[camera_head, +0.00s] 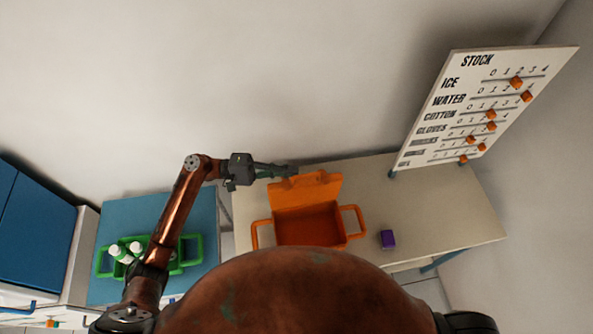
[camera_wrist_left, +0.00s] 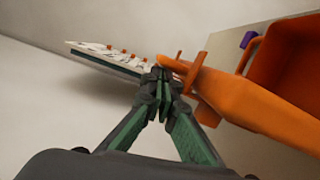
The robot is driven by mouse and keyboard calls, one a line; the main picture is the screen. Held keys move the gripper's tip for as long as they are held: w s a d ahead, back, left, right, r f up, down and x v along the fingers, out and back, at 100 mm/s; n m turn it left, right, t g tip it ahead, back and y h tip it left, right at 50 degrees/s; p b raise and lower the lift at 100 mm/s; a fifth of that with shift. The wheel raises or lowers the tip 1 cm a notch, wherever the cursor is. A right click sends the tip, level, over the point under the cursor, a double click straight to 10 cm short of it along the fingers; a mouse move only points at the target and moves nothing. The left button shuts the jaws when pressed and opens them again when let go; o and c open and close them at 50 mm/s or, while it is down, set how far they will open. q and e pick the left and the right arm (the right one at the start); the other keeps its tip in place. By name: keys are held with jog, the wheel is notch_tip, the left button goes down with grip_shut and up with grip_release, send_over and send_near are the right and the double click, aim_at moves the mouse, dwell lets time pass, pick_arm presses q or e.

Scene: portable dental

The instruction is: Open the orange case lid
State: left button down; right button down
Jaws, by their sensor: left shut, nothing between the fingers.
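The orange case (camera_head: 309,228) stands on the pale table, and its inside shows. Its orange lid (camera_head: 307,190) is raised and leans back at the far side of the case. My left gripper (camera_head: 293,170) is shut and empty at the top left edge of the lid. In the left wrist view the left gripper's fingertips (camera_wrist_left: 160,75) are together, close to the lid (camera_wrist_left: 240,100); I cannot tell whether they touch it. The case's open inside (camera_wrist_left: 292,60) also shows there at the upper right. My right gripper is not in view.
A purple block (camera_head: 387,239) lies on the table (camera_head: 440,215) right of the case. A stock board (camera_head: 470,110) with orange sliders stands at the back right. A green carrier (camera_head: 188,250) with white bottles sits on a blue surface (camera_head: 195,215) at the left.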

pick_arm(q)
jog(key=a+b, duration=0.1)
jog(key=a, duration=0.6)
jog(key=shift+w+a+f, duration=0.15)
jog(key=shift+w+a, duration=0.1)
jog(key=shift+w, duration=0.05)
